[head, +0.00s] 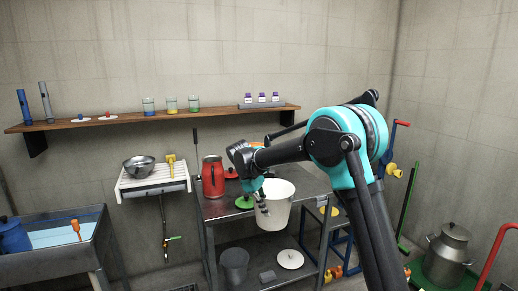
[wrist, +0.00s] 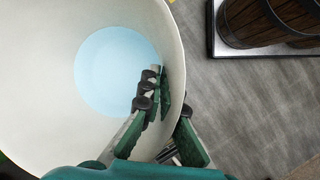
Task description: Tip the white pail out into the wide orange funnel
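The white pail (head: 277,209) hangs roughly upright at the front of the metal table in the head view, and it fills the left of the wrist view (wrist: 50,70). Its inside shows a pale blue round area at the bottom, which looks like liquid. My gripper (head: 262,205) is shut on the pail's rim. In the wrist view my gripper (wrist: 172,110) has one finger inside the wall and one outside. A patch of orange (head: 257,144) shows behind my arm; I cannot tell whether it is the wide orange funnel, which is otherwise not clearly in view.
The metal table (head: 222,207) bears a red jug (head: 213,177) and a green-rimmed item (head: 244,202). A grey bucket (head: 234,265) and white lid (head: 290,259) are on its lower shelf. A blue stand (head: 343,235) is to its right. Wooden barrels (wrist: 255,20) show in the wrist view beside clear floor.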

